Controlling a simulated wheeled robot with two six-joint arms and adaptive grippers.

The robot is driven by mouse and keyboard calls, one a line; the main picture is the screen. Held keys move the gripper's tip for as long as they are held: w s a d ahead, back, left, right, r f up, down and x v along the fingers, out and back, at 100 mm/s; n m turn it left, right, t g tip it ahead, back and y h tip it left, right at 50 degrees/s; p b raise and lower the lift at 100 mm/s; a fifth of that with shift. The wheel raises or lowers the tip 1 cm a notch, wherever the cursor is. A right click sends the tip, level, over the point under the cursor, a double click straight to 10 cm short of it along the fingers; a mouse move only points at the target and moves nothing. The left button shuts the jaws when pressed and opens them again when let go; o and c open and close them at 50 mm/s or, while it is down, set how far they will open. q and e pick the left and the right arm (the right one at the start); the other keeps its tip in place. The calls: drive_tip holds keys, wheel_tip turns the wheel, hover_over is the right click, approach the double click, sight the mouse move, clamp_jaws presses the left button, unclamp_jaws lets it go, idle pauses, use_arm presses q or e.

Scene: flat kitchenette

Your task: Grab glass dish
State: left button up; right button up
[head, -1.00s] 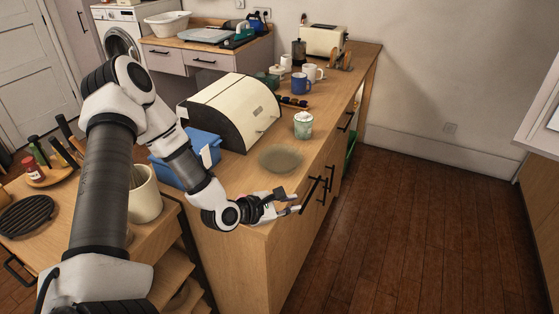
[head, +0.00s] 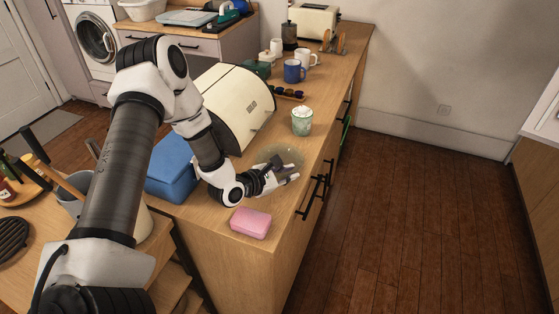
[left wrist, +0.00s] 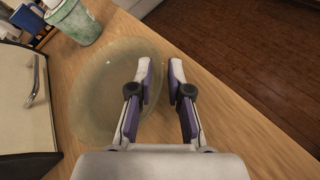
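The glass dish (head: 270,155) is a clear, faintly greenish round dish on the wooden counter, partly hidden by my left gripper in the head view. It shows larger in the left wrist view (left wrist: 100,85), left of and under the fingers. My left gripper (head: 292,172) is over the dish's near right side. In the left wrist view its fingers (left wrist: 161,70) are apart with nothing held. The left finger overlaps the dish and the right finger is just outside its rim. I cannot tell whether they touch the dish. My right gripper is not in view.
A pink sponge-like block (head: 250,222) lies near the counter's front corner. A green-white jar (head: 302,122) stands behind the dish. A cream bread box (head: 238,105) and a blue box (head: 172,168) are to the left. Mugs (head: 293,71) stand farther back.

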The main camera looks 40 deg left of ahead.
use_arm(q)
drive_tip(key=shift+a+x, duration=0.25)
drive_tip(key=shift+x, duration=0.75)
drive_tip(key=shift+s+d+r, duration=0.15)
drive_tip(key=shift+d, duration=0.05)
drive_tip(key=shift+c, duration=0.4)
clamp_jaws()
